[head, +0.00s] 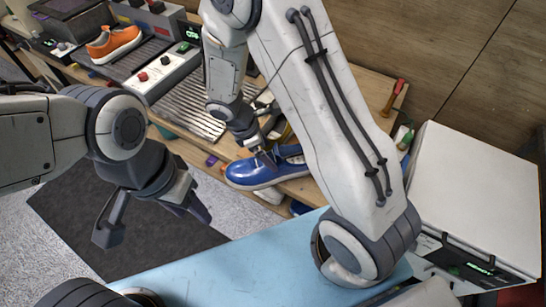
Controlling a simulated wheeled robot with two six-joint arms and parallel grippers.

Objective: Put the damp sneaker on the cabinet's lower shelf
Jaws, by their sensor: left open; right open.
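A blue sneaker (254,174) with a white sole rests at the front edge of the wooden bench, toe to the left. My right gripper (266,158) is open at the sneaker's opening; its fingers partly hide the shoe, and I cannot tell whether they touch it. An orange sneaker (113,44) sits farther back on a dark ribbed unit. Neither shoe can be told as damp from here. My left gripper (155,222) is open and empty above the dark floor mat. A white box-shaped cabinet (476,190) with a green display stands at the right; its shelves are not visible.
The bench (350,85) carries a ribbed metal tray (190,105), a control box with red buttons (160,72) and brushes (394,98). A light blue surface (225,268) lies in front. The dark mat (80,215) is clear. My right arm hides part of the bench.

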